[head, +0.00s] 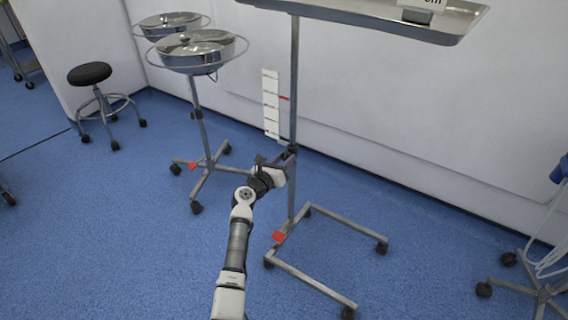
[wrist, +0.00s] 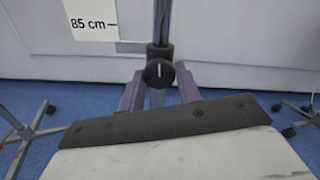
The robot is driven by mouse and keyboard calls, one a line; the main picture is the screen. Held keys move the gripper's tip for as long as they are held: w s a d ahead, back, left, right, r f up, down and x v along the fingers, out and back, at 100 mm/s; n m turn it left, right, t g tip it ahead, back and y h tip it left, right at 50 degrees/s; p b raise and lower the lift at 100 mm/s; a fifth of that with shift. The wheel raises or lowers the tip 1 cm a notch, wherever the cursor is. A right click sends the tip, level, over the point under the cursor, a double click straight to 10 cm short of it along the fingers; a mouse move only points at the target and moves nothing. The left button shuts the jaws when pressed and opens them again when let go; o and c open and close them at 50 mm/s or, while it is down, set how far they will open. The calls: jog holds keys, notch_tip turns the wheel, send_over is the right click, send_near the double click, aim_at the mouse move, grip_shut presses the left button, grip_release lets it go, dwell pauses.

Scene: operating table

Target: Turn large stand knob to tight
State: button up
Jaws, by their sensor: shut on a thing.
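The large stand has a tall grey post (head: 294,85), a wide metal tray (head: 350,14) on top and a wheeled base frame. Its dark round knob (wrist: 158,72) sits on a collar on the post, with a near-vertical white line on its face. My gripper (wrist: 159,88) has one purple-grey finger on each side of the knob and is shut on it. In the head view my gripper (head: 285,162) is at the post's collar, and the knob is mostly hidden there.
Two basin stands (head: 197,52) and a black stool (head: 90,73) are at left. A red pedal (head: 279,237) is on the base. The wall is close behind.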

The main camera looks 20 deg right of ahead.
jog(key=shift+m, duration=0.4)
jog(key=o, duration=1)
jog(key=shift+c, duration=0.2)
jog(key=shift+a, duration=0.1)
